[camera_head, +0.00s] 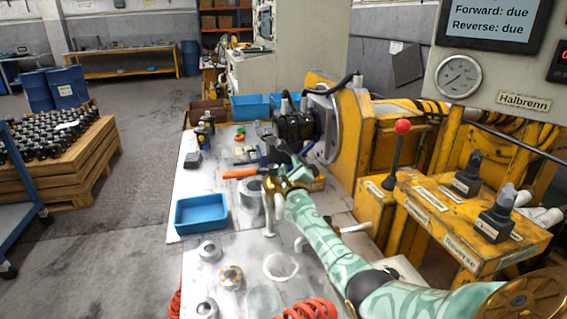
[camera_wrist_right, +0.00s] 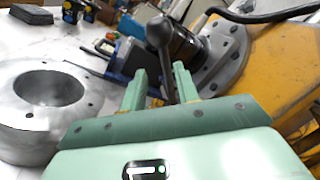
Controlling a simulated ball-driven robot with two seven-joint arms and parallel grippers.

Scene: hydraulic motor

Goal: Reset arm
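My right arm reaches in from the lower right in the head view. Its pale green gripper (camera_head: 299,170) is over the bench, near the black motor (camera_head: 293,126). In the right wrist view the two fingers of this gripper (camera_wrist_right: 162,88) stand apart. A dark lever with a ball-shaped knob (camera_wrist_right: 160,32) shows between and beyond them, its stem nearer the right finger. I cannot tell whether the stem touches a finger. My left gripper is not in view.
A grey metal ring (camera_wrist_right: 45,105) lies left of the right gripper. A blue tray (camera_head: 202,213) and round metal parts (camera_head: 231,277) are on the bench. A red-knobbed lever (camera_head: 402,128) stands on the yellow control box (camera_head: 440,215). The display (camera_head: 490,20) reads "Forward: due, Reverse: due".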

